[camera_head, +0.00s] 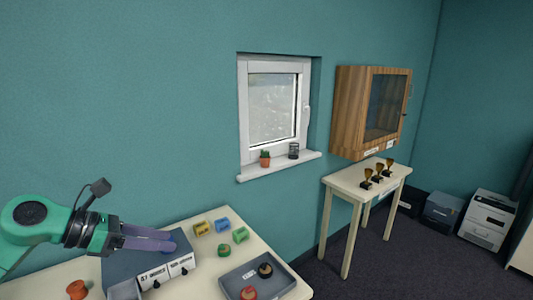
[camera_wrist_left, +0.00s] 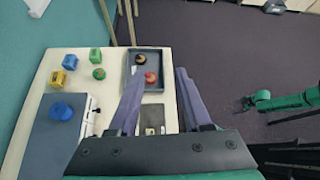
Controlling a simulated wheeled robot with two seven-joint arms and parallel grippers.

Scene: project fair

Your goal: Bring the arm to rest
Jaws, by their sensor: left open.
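My left arm comes in from the left in the head view, green with a dark wrist. Its left gripper (camera_head: 172,241) has purple fingers and reaches over the grey drawer box (camera_head: 125,262) on the table. In the left wrist view the left gripper (camera_wrist_left: 157,92) has its two fingers well apart with nothing between them. A blue knob-like piece (camera_wrist_left: 61,111) sits on top of the box, to the left of the fingers. A green arm at the right of the wrist view appears to be my right one; its dark gripper (camera_wrist_left: 246,103) is too small to read.
The table (camera_head: 200,283) also bears yellow, blue and green pieces (camera_head: 222,225) and a grey tray (camera_head: 284,284) with a dark and a red piece. A side table (camera_head: 346,183) with trophies stands below a wooden cabinet (camera_head: 350,110). Floor between the tables is clear.

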